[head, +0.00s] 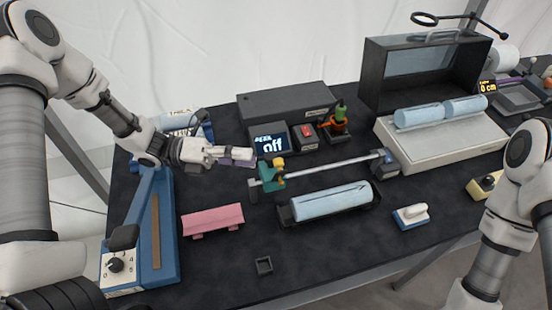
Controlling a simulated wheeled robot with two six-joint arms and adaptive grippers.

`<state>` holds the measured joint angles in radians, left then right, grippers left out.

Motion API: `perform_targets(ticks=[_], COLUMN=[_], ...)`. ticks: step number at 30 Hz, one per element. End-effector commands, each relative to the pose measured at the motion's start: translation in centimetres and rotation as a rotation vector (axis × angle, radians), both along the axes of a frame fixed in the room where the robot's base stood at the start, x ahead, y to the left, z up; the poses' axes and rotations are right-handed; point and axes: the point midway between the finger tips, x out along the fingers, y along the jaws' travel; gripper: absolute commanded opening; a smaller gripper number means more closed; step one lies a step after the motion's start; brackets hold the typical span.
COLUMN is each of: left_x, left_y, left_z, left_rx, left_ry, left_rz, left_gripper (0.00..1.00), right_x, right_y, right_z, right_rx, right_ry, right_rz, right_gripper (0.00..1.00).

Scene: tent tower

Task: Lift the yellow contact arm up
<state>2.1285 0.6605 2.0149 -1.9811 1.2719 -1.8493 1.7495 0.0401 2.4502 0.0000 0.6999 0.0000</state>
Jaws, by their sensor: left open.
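A small yellow block with teal parts (271,168), which looks like the yellow contact arm, sits at the left end of a silver rail (325,170). Its exact pose is too small to tell. My left gripper (250,157) reaches in from the left, its fingertips just left of the yellow block and in front of a display that reads "off" (271,143). The gripper is open and I see nothing held in it. From here I cannot tell whether the fingertips touch the block. Only links of my right arm show at the right edge; its gripper is out of view.
A black tray with a light blue roll (331,201) lies in front of the rail. A pink stand (212,219) and a blue device with a knob (152,235) are at left. A white machine with rolls (440,135) stands right. The front middle table is mostly clear.

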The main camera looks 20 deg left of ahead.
Motion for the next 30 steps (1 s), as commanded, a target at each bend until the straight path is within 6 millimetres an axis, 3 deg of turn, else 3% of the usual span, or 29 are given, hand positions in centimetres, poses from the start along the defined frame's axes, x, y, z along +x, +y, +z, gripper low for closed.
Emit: perform_targets(ticks=[12, 22, 23, 26, 27, 30], left_x=[1.2, 1.4, 1.4, 1.4, 1.4, 1.4], left_y=[-6.5, -7.3, -7.3, -7.3, -7.2, -7.3], left_z=[0.3, 0.1, 0.1, 0.1, 0.1, 0.2], left_rx=[0.003, 0.001, 0.002, 0.002, 0.002, 0.001], left_ry=[0.002, -0.001, -0.001, 0.0, 0.0, 0.0], left_rz=[-0.005, -0.001, -0.001, -0.001, -0.001, -0.002], left_gripper=[0.47, 0.47, 0.4, 0.04, 0.0, 0.0], right_x=[0.0, 0.0, 0.0, 0.0, 0.0, 0.0], right_y=[0.0, 0.0, 0.0, 0.0, 0.0, 0.0], right_z=[2.3, 2.3, 2.3, 2.3, 2.3, 2.3], right_rx=[0.0, 0.0, 0.0, 0.0, 0.0, 0.0], right_ry=[-0.001, -0.001, -0.001, -0.001, -0.001, -0.001], right_rz=[0.0, 0.0, 0.0, 0.0, 0.0, 0.0], right_gripper=[0.4, 0.4, 0.4, 0.4, 0.4, 0.4])
